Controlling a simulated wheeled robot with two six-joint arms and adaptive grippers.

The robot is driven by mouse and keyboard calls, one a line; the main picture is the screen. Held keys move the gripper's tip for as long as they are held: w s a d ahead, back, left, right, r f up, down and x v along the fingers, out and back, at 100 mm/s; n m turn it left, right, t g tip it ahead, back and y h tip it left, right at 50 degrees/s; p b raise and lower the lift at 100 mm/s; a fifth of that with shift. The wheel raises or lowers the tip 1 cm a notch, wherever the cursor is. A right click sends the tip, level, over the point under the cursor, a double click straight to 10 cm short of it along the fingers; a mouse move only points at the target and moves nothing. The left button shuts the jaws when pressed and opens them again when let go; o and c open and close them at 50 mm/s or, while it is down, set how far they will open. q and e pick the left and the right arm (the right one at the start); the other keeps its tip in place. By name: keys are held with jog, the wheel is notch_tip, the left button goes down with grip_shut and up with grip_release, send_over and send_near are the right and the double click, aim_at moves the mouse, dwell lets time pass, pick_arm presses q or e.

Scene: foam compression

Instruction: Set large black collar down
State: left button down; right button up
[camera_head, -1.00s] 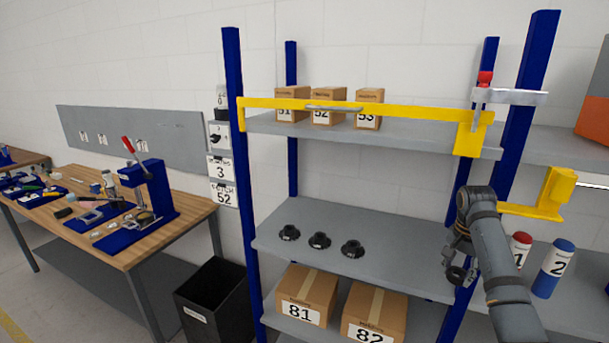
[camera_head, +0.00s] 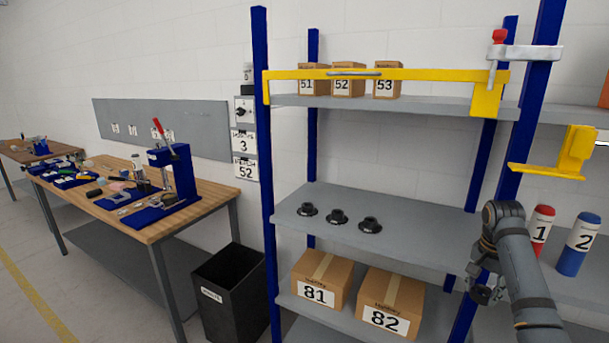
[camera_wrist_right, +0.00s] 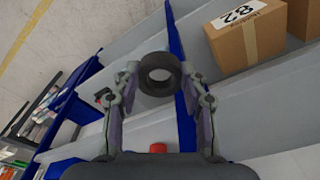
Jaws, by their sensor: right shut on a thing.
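My right gripper (camera_head: 484,293) is shut on a black collar (camera_wrist_right: 160,74), a thick dark ring with an open centre. In the right wrist view the collar sits between the two fingertips (camera_wrist_right: 162,80), clear of any surface that I can make out. In the head view the gripper is beside the rack's right front post, below the middle shelf's level, and the collar is hard to make out there. The grey middle shelf (camera_head: 430,222) carries three black flanged pieces in a row: left (camera_head: 307,209), middle (camera_head: 337,216), right (camera_head: 370,225). My left gripper is out of view.
Boxes 81 (camera_head: 318,279) and 82 (camera_head: 390,303) stand on the lower shelf. A yellow bar (camera_head: 420,74) crosses the rack's top front. A yellow bracket (camera_head: 560,160) and bottles 1 (camera_head: 541,226) and 2 (camera_head: 579,245) are at right. The middle shelf's right part is bare.

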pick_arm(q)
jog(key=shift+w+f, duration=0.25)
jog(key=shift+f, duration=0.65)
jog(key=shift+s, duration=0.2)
